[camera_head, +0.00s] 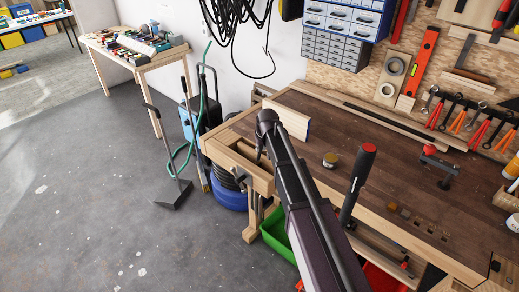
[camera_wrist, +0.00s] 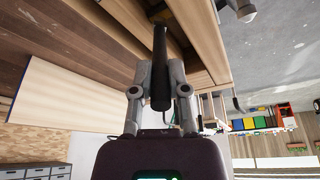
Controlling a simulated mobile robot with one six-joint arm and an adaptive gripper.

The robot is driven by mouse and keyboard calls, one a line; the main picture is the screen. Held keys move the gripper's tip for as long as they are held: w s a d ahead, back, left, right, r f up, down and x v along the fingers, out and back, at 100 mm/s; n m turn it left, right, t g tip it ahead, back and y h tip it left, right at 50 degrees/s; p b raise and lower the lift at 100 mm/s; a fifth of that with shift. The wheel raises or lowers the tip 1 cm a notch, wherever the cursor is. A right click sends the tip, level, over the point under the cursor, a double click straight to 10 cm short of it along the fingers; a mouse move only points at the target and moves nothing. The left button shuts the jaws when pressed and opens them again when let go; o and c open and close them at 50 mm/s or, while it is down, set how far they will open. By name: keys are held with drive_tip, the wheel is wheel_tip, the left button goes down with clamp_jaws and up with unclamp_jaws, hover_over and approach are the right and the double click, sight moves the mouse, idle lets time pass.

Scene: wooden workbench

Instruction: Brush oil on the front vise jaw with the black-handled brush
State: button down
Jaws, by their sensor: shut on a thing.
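My gripper (camera_head: 266,133) is over the left end of the workbench, above the vise (camera_head: 240,165). In the wrist view my gripper (camera_wrist: 159,92) is shut on a dark handle (camera_wrist: 159,50), which looks like that of the black-handled brush. The handle points away from my palm toward the wooden vise parts (camera_wrist: 198,38). The bristles are not clearly visible, so I cannot tell if they touch the jaw. In the head view my arm and gripper hide most of the brush.
A pale board (camera_head: 287,118) stands on the bench close behind my gripper; it also fills the left of the wrist view (camera_wrist: 70,95). A small round tin (camera_head: 330,159) and a red-topped clamp (camera_head: 432,155) are on the bench. A green bin (camera_head: 275,238) is below.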

drive_tip(key=shift+s+a, duration=0.1)
idle(0.3)
drive_tip(key=shift+s+a, duration=0.35)
drive_tip(key=shift+s, duration=0.1)
drive_tip(key=shift+r+p, duration=2.95)
drive_tip(key=shift+r, duration=0.1)
drive_tip(key=shift+r+p, duration=1.4)
drive_tip(key=shift+p, duration=0.15)
